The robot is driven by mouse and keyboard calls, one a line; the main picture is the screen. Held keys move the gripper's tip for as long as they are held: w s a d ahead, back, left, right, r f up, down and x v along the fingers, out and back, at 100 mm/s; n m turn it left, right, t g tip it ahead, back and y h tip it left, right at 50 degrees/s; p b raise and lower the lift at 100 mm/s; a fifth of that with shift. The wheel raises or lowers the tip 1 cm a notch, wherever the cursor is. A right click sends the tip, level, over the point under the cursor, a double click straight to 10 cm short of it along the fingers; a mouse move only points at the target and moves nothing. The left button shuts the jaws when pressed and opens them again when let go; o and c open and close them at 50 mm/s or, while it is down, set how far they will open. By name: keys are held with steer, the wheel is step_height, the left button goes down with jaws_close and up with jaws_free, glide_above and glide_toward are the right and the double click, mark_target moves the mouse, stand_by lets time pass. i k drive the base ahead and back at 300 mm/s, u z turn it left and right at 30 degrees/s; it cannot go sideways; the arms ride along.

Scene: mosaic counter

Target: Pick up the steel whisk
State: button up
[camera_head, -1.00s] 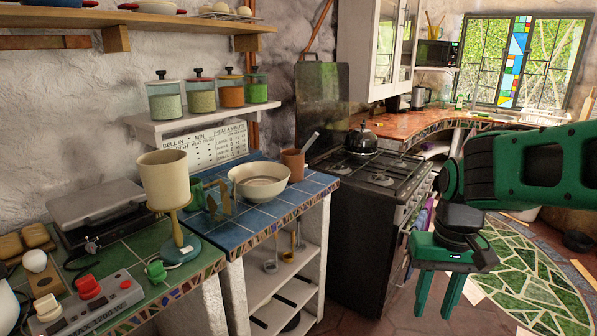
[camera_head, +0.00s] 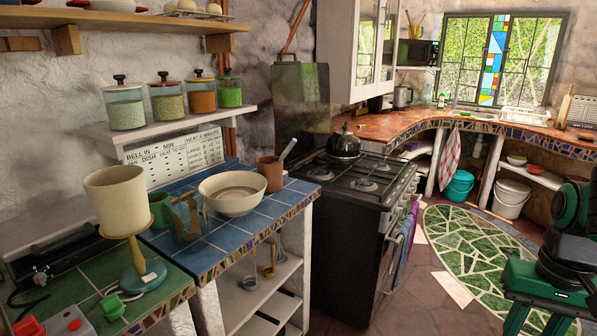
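I cannot clearly make out a steel whisk. A grey metal handle (camera_head: 288,148) sticks up out of a brown mug (camera_head: 270,174) on the blue-tiled counter; its other end is hidden inside the mug, so I cannot tell what tool it is. Metal ladle-like utensils (camera_head: 250,279) hang under that counter, too small to identify surely. My gripper (camera_head: 540,325) is at the bottom right, above the floor and far from the counter. Its two green fingers are apart with nothing seen between them; their tips are cut off by the picture's edge.
A black stove (camera_head: 350,240) stands right of the blue counter (camera_head: 215,241). Open floor (camera_head: 410,300) lies between the stove and my arm.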

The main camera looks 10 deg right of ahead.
mark_target(292, 143)
steer(key=z, duration=0.1)
steer(key=i, duration=1)
steer(key=u, duration=0.05)
